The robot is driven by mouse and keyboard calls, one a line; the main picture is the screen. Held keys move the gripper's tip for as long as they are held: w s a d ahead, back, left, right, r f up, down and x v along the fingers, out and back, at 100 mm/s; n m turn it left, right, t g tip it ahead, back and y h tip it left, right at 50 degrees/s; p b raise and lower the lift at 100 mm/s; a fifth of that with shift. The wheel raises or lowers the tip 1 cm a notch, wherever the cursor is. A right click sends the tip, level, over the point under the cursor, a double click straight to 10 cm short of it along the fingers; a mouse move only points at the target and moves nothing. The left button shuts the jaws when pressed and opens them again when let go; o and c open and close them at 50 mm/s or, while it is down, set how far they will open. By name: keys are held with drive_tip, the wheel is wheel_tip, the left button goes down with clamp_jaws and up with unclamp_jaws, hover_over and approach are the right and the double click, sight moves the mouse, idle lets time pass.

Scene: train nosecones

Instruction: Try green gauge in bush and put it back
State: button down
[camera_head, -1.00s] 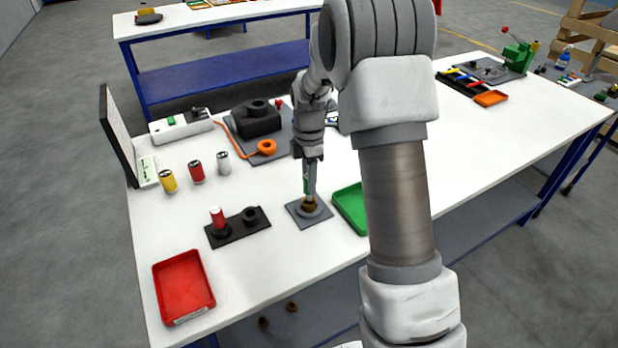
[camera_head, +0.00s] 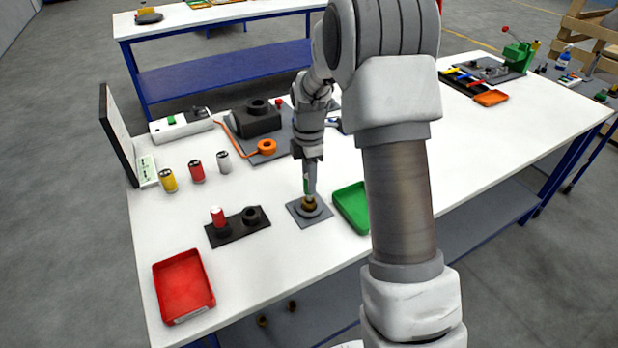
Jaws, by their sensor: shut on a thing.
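My gripper (camera_head: 309,184) points down over the small grey plate and is shut on the green gauge (camera_head: 306,186), of which only a thin green strip shows.
A green tray (camera_head: 352,208) lies close to the right of the plate, and a red tray (camera_head: 183,287) at the front left. Yellow, red and silver cylinders (camera_head: 168,180) stand at the left. A black block (camera_head: 256,118) and orange ring (camera_head: 266,146) lie behind.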

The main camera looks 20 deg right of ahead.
drive_tip(key=shift+f+b, duration=0.7)
drive_tip(key=shift+f, duration=0.85)
idle(3.7)
drive_tip(key=shift+r, duration=0.1)
idle(0.8)
drive_tip(key=shift+r+p, duration=2.75)
drive_tip(key=shift+r, duration=0.95)
